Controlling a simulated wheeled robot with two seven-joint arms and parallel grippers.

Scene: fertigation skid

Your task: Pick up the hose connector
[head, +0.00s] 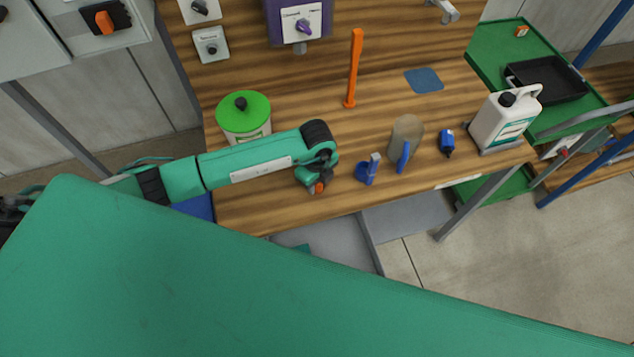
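My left gripper (316,184) points down over the wooden bench, right of the green-lidded tub. Its dark fingers are small and partly hidden by the wrist. A small orange and grey piece (319,188) shows right at the fingertips and looks like the hose connector. I cannot tell whether the fingers hold it or are only beside it. A small blue piece with a black end (447,142) lies apart on the bench, farther right; it is too small to name surely. My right gripper is not in view.
A blue piece with an upright tab (367,171) and a tan cylinder (406,134) with a blue handle stand right of the gripper. A green-lidded tub (244,114), an orange upright lever (354,68) and a white canister (503,117) are also on the bench. The bench's front edge is close.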

